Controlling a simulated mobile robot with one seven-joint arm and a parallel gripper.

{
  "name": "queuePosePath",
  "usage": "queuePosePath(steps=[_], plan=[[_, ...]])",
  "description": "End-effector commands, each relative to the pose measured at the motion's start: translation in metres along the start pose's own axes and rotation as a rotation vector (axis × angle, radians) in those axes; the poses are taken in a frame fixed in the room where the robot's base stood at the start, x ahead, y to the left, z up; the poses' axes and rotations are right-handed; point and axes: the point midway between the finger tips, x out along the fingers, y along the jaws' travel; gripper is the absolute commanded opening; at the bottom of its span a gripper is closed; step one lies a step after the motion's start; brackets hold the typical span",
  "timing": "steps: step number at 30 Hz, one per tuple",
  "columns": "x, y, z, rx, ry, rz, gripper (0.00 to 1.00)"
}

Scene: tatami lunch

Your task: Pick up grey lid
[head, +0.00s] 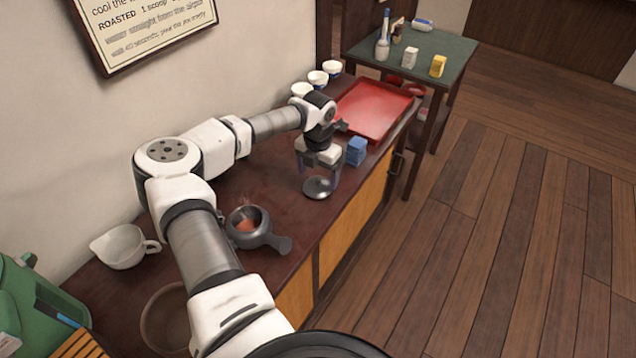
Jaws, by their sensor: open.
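The grey lid (318,188) is a small round disc with a knob on top, on the dark brown counter near its front edge. My gripper (320,181) is directly above the lid, pointing down. Its jaws are open, with one finger on each side of the lid's knob area. I cannot tell whether the fingers touch the lid. A grey pot (249,226) with a side handle stands open on the counter to the left, with something reddish inside.
A blue box (356,151) stands just right of my gripper. A red tray (374,110) and several white cups (318,78) are farther back. A white pitcher (121,246) is at the left. A green table (428,48) with small items stands beyond. The counter behind the pot is clear.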

Motion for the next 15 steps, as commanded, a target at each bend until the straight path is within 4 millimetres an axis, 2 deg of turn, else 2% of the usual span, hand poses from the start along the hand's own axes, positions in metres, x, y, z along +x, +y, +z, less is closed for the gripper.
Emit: queuePosePath(steps=[6, 13, 15], plan=[[0.025, -0.001, 0.000, 0.001, 0.001, -0.002, 0.84], [0.028, -0.001, 0.000, 0.001, 0.001, 0.000, 0.84], [0.028, -0.001, 0.000, 0.001, 0.000, 0.000, 0.78]])
